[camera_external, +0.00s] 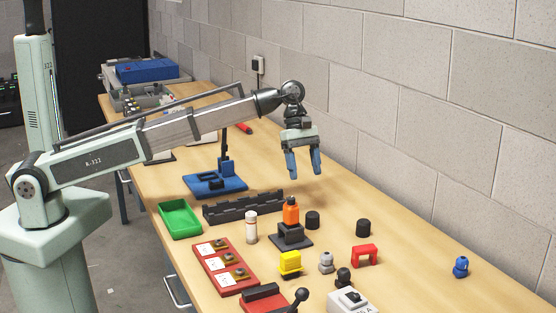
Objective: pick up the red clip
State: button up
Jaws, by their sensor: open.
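The red clip (364,256) is a small arch-shaped piece standing on the wooden table, right of the middle of the view. My gripper (304,171) hangs above the table with its two blue fingers pointing down and spread apart. It is open and nothing shows between the fingers. It is well above the tabletop, farther back and to the left of the clip in the picture. Nothing hides the clip.
Black cylinders (363,228) stand behind the clip, and a grey knob piece (326,262) stands to its left. An orange-topped bottle (291,212) is on a black stand. A blue piece (460,267) stands far right. A block wall runs along the table's right side.

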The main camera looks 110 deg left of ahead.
dwell(0.4)
jog(key=o, duration=0.5)
jog(key=m+g+y, duration=0.3)
send_near(365, 247)
jog(key=f, duration=0.5)
jog(key=shift+d+f, duration=0.25)
jog(key=shift+d, duration=0.15)
jog(key=shift+w+a+f, duration=0.1)
jog(key=shift+a+f, duration=0.05)
jog(key=shift+f, duration=1.3)
jog(key=shift+a+f, duration=0.15)
jog(key=shift+f, duration=1.3)
